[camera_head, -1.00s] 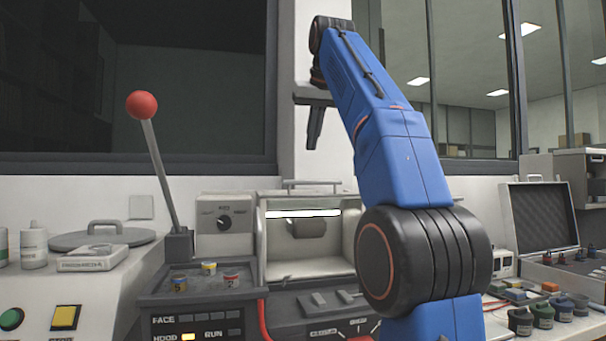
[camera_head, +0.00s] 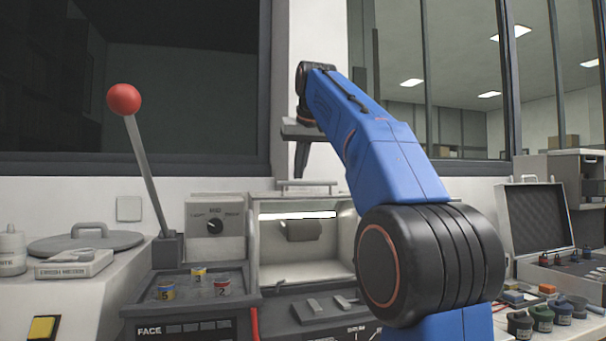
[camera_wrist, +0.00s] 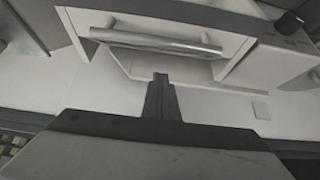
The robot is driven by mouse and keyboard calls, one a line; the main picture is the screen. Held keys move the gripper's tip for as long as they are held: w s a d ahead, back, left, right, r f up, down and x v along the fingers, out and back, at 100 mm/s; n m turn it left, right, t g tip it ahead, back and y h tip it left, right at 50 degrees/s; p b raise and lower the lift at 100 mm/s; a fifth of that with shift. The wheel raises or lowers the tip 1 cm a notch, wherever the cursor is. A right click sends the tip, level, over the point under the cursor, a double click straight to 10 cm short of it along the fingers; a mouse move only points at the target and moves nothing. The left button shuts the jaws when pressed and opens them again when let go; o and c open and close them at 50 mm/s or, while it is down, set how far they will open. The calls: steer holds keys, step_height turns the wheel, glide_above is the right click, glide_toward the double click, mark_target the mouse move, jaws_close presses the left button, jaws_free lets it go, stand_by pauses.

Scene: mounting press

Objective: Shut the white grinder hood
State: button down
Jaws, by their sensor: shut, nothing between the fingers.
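The white grinder (camera_head: 262,260) stands at the middle of the bench. Its front is open onto a lit chamber with a dark cylinder (camera_head: 302,230) inside. The hood's bar handle (camera_head: 307,184) runs across the top of the grinder; in the wrist view the bar (camera_wrist: 155,41) lies beyond my fingertips. My gripper (camera_head: 301,172) points down just above the handle in the head view, and its fingers are shut and empty. The shut fingers (camera_wrist: 160,85) show in the wrist view apart from the bar. The wheel side of the chamber is partly hidden by my arm.
A lever with a red knob (camera_head: 124,99) rises left of the grinder. A tray (camera_head: 190,300) with small numbered pots sits in front of it. An open case (camera_head: 535,215) and several bottles stand at the right. A dark window and wall are behind.

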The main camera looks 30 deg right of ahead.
steer(key=shift+s+a+f, duration=0.15)
steer(key=shift+s, duration=0.3)
steer(key=shift+s+a+f, duration=0.1)
steer(key=shift+s+f, duration=0.05)
steer(key=shift+s, duration=0.3)
steer(key=shift+s+a+f, duration=0.15)
steer(key=shift+s+f, duration=0.05)
steer(key=shift+s, duration=0.25)
steer(key=shift+s+a+f, duration=0.1)
steer(key=shift+s+f, duration=0.05)
steer(key=shift+s, duration=0.3)
